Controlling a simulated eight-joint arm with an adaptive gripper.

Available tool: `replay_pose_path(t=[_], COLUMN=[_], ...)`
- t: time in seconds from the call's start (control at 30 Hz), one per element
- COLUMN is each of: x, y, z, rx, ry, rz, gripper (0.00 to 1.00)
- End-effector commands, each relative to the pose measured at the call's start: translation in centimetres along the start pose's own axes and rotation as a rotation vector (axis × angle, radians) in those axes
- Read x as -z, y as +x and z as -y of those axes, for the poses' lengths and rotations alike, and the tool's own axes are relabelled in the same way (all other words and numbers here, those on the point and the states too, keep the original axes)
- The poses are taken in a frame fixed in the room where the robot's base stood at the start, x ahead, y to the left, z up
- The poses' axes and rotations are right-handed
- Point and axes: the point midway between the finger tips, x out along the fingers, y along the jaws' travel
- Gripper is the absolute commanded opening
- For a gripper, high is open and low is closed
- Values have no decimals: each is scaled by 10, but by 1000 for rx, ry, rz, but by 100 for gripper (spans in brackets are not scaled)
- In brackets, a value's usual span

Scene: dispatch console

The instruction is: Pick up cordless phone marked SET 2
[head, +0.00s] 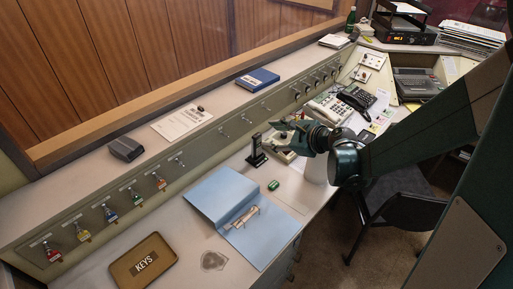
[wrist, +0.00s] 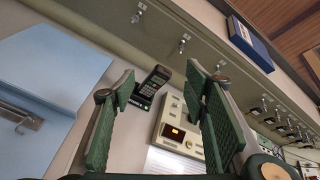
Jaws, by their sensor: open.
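A black cordless phone (head: 256,148) stands upright on a small dark base on the console desk, beyond the blue folder. In the wrist view the same phone (wrist: 156,83) shows its keypad and small screen, framed between the fingers. No SET 2 marking can be read on it. My gripper (head: 281,133) is open and empty, to the right of the phone in the head view. In the wrist view the open fingers of my gripper (wrist: 161,72) are apart from the phone, which lies ahead of them.
A beige device with a lit display (wrist: 179,133) stands close beside the phone. An open blue folder (head: 222,193) and a green item (head: 273,185) lie nearby. Keys on tags (head: 109,213) hang along the panel. A KEYS tray (head: 143,262) and a desk phone (head: 356,98) are farther off.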

Motion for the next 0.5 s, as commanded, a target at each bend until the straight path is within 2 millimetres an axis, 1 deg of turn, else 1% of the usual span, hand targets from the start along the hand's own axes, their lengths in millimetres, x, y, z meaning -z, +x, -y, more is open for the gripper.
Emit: replay_pose_path(t=[0.03,0.2,0.5], x=[5,16,36], y=[7,27,54], z=[1,3,5], rx=[4,14,19], ry=[38,183,409], rz=[14,65,148], gripper=[45,45,45])
